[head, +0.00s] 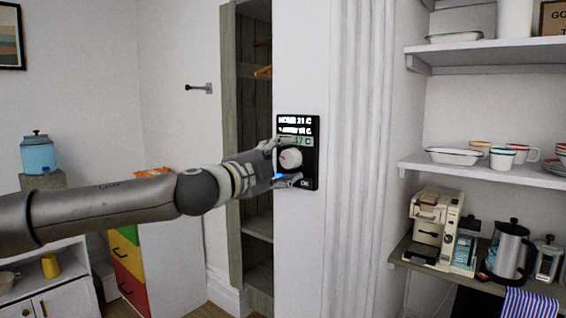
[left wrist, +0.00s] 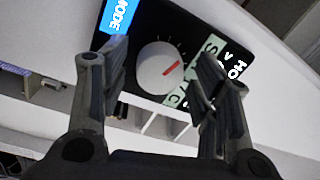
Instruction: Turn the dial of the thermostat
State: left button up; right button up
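The thermostat (head: 312,170) is a black panel on the white wall, with lit white text at the top and a pale green strip that reads 17 C. Its round white dial (head: 292,158) has a red mark. My left gripper (head: 284,162) is at the panel, its fingers above and below the dial. In the left wrist view the dial (left wrist: 158,68) shows between the two spread fingers of the gripper (left wrist: 162,80), with gaps on both sides. A blue MODE label (left wrist: 120,14) is on the panel there. How far the fingertips are from the panel is unclear.
An open wooden closet (head: 258,215) is left of the thermostat wall. To the right are shelves with cups (head: 502,158), a coffee machine (head: 433,225) and a kettle (head: 508,250). A coloured drawer unit (head: 128,262) stands below my left arm.

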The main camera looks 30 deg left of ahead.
pick_arm(q)
jog(key=shift+s, duration=0.15)
jog(key=s, duration=0.7)
jog(key=shift+a+f, duration=0.2)
jog(key=shift+a, duration=0.05)
dwell(0.7)
jog(key=shift+s, duration=0.1)
dwell(0.8)
